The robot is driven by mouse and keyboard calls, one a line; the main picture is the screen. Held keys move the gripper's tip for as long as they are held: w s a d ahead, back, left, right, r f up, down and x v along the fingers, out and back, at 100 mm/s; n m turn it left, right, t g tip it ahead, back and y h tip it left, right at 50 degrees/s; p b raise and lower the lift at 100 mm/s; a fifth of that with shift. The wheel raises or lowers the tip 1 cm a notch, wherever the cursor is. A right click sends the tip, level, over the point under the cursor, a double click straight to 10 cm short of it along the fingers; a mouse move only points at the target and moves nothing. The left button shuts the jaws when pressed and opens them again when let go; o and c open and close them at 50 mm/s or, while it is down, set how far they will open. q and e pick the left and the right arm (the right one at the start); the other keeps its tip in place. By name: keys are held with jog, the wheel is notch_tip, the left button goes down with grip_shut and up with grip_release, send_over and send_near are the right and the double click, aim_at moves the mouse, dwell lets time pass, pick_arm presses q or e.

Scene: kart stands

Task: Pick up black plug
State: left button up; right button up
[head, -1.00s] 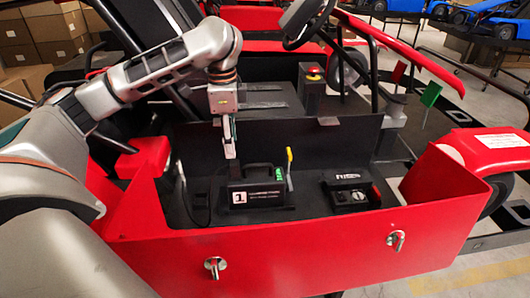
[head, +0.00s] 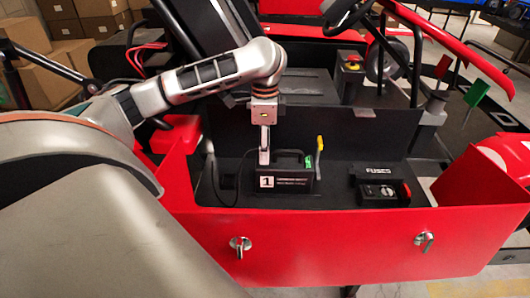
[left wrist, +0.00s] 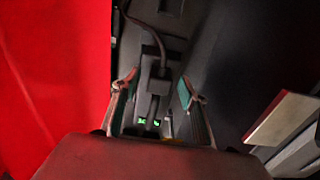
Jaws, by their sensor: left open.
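The black plug (left wrist: 160,82) shows in the left wrist view, with a black cable running up from it. It lies between the two fingers of my left gripper (left wrist: 159,88), which stand apart on either side of it. Two small green lights glow just below the plug in that picture. In the head view my left gripper (head: 264,157) points down at the left end of the black box (head: 300,186) labelled 1. The plug cannot be made out in the head view. My right gripper is out of view.
A red panel (head: 330,240) with two metal latches runs along the front. A black fuse box (head: 380,190) sits to the right, and a yellow-handled lever (head: 319,150) stands beside the numbered box. A dark upright panel (head: 350,130) rises behind.

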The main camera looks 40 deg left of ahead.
pick_arm(q)
jog(key=shift+f, duration=0.15)
jog(key=c, duration=1.2)
